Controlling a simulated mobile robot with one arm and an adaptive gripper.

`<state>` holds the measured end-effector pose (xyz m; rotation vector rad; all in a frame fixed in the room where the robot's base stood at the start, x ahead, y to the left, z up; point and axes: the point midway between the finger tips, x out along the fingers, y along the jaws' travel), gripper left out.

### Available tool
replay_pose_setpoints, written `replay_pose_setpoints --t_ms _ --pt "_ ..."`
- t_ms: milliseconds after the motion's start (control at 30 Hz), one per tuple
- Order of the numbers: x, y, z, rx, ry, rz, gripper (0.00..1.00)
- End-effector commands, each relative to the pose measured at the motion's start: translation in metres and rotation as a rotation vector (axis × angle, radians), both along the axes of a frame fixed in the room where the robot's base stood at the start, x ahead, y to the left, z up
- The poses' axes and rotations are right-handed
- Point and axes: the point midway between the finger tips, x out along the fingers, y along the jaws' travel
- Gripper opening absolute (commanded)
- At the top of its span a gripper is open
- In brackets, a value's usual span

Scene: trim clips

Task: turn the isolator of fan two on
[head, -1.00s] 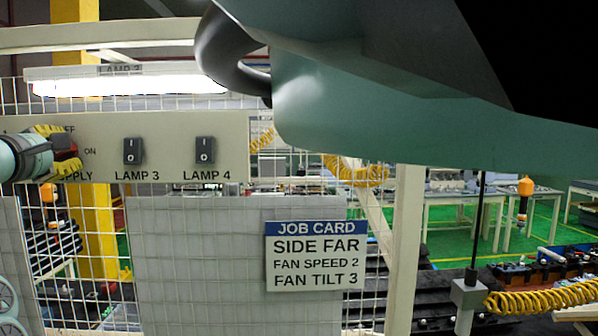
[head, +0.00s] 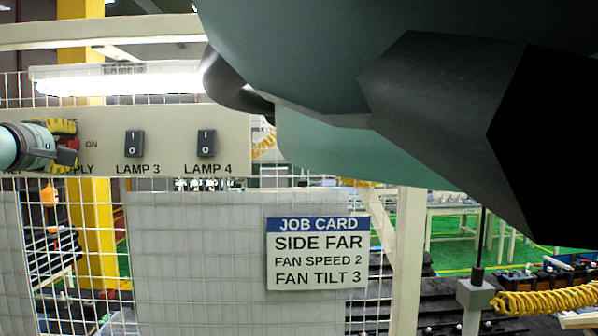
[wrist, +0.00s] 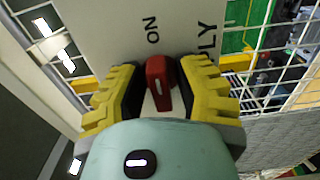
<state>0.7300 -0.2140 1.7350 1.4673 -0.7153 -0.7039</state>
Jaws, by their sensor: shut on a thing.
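My gripper (head: 66,145) is at the left of the pale switch panel (head: 100,120), with its yellow ribbed fingers around a red rotary handle (wrist: 159,84). In the wrist view my gripper (wrist: 158,95) has one finger on each side of the handle and is shut on it. The handle's long axis runs roughly towards the word ON, slightly tilted. The label below it is partly hidden; only the end "PLY" reads in the head view, so I cannot tell from it which device this isolator serves. No OFF label is visible now.
The lamp 3 switch (head: 134,144) and lamp 4 switch (head: 206,143) sit to the right on the panel. A job card (head: 317,253) hangs below on a grey board (head: 200,250). White wire mesh surrounds the panel. My own arm covers the upper right.

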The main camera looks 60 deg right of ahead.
Motion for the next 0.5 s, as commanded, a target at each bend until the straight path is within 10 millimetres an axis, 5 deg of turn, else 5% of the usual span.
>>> replay_pose_setpoints --t_ms 233,267,500 --pt "0.001 -0.0018 -0.004 0.007 0.009 -0.002 0.0" --pt "0.001 -0.0018 -0.004 0.007 0.009 -0.002 0.38" --pt "0.0003 -0.0012 -0.002 0.003 0.005 -0.002 0.46"
